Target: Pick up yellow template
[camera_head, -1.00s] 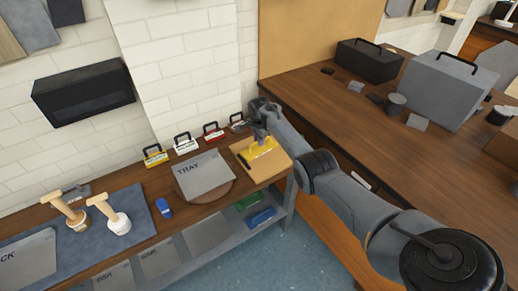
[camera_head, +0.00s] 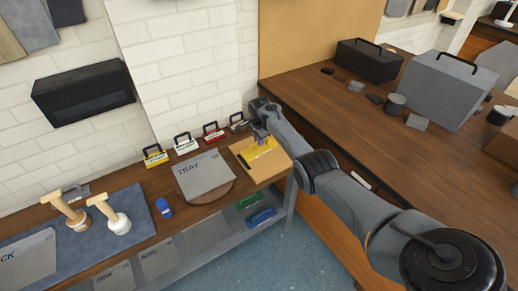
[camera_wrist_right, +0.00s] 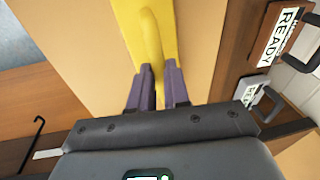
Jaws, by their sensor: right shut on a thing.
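The yellow template (camera_head: 264,147) lies on a light wooden board (camera_head: 282,168) at the right end of the workbench. In the right wrist view the template (camera_wrist_right: 128,14) has a raised yellow handle (camera_wrist_right: 151,40) between the purple fingers. My right gripper (camera_head: 260,136) comes down on the template from above in the head view. In the wrist view the right gripper (camera_wrist_right: 158,78) is shut on the handle. The template appears to be at or close to the board; I cannot tell whether it touches. My left gripper is not in view.
A grey tray plate (camera_head: 205,175) sits left of the board. Several labelled stands, including a yellow one (camera_head: 155,155) and a red one (camera_head: 213,132), line the wall. A larger wooden table (camera_head: 400,140) stands right.

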